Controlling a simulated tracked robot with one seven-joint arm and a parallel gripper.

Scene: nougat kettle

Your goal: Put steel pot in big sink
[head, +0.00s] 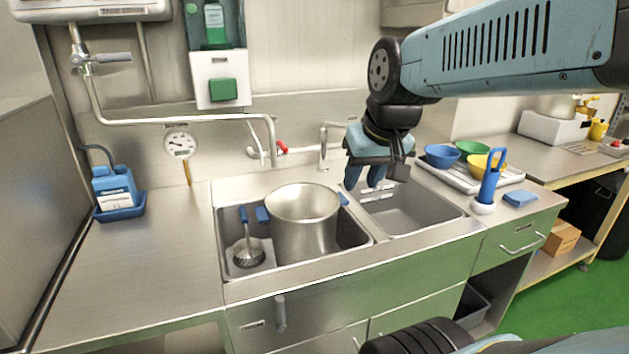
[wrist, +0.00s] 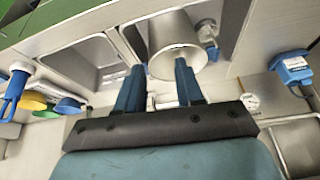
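The steel pot (head: 303,225) stands roughly upright in the big sink (head: 228,226), the left basin, with its rim above the counter and blue handles at its sides. Its base is hidden by the sink's front wall. My gripper (head: 365,186) points downward over the near-empty right basin (head: 410,210), to the right of the pot and apart from it. In the wrist view the two blue fingers of my gripper (wrist: 158,82) are spread with nothing between them, and the pot (wrist: 172,35) shows beyond their tips.
A faucet pipe (head: 272,140) reaches over the sink's back. Colored bowls (head: 441,156) and a blue-handled brush (head: 490,184) stand to the right. The left counter (head: 150,265) is mostly clear, with a blue jug (head: 114,187) behind.

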